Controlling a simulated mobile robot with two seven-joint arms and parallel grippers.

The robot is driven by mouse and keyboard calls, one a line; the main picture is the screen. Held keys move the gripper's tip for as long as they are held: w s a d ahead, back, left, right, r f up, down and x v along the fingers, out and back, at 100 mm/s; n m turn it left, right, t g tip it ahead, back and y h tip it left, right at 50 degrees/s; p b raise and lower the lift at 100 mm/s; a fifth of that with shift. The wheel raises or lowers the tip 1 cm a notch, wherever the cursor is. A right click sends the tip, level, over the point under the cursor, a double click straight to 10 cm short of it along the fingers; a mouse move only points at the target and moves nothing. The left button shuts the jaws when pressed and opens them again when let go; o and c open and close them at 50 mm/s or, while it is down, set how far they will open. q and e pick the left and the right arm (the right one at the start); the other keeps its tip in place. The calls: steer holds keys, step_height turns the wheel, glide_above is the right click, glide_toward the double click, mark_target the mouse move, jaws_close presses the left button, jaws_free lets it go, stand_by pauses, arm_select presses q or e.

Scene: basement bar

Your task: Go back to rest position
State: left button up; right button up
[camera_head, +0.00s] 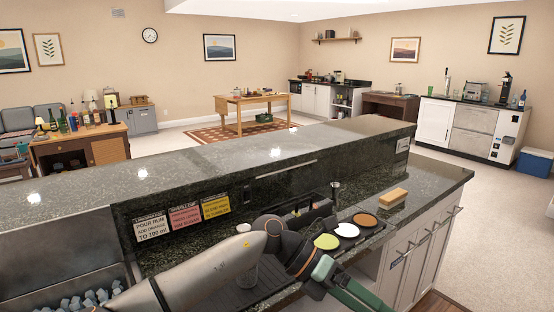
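My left arm comes in from the lower left over the bar. Its dark wrist end, with my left gripper (322,270), is at the lower middle, above the counter's front edge. A green and grey part runs from there toward the bottom edge; I cannot tell whether it is gripper or something held. The fingertips are not clearly visible. My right gripper is not in view.
Green, white and orange discs lie on a dark tray (325,257) close to my wrist. A wood-backed block (392,197) sits on the right of the counter. A raised granite ledge (200,180) carries several coloured signs. An ice bin (85,300) is at lower left. Open floor (505,215) lies right.

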arm_select(q)
steer(key=w+a+f+n+t+h, duration=0.2)
steer(key=a+f+n+t, duration=0.25)
steer(key=n+t, duration=0.8)
steer(key=w+a+f+n+t+h, duration=0.15)
steer(key=a+f+n+t, duration=0.4)
steer(key=n, duration=1.25)
steer(key=s+a+f+n+t+y, duration=0.2)
steer(key=s+a+f+n+y, duration=0.3)
steer(key=a+f+n+y, duration=0.5)
steer(key=s+a+f+n+g+y+p, duration=0.1)
steer(key=s+a+f+n+g, duration=0.3)
steer(key=s+a+f, duration=0.8)
steer(key=s+f+g+y, duration=0.1)
steer(key=s+g, duration=0.1)
steer(key=s, duration=0.1)
steer(key=shift+s+a+f, duration=0.15)
steer(key=shift+a, duration=0.1)
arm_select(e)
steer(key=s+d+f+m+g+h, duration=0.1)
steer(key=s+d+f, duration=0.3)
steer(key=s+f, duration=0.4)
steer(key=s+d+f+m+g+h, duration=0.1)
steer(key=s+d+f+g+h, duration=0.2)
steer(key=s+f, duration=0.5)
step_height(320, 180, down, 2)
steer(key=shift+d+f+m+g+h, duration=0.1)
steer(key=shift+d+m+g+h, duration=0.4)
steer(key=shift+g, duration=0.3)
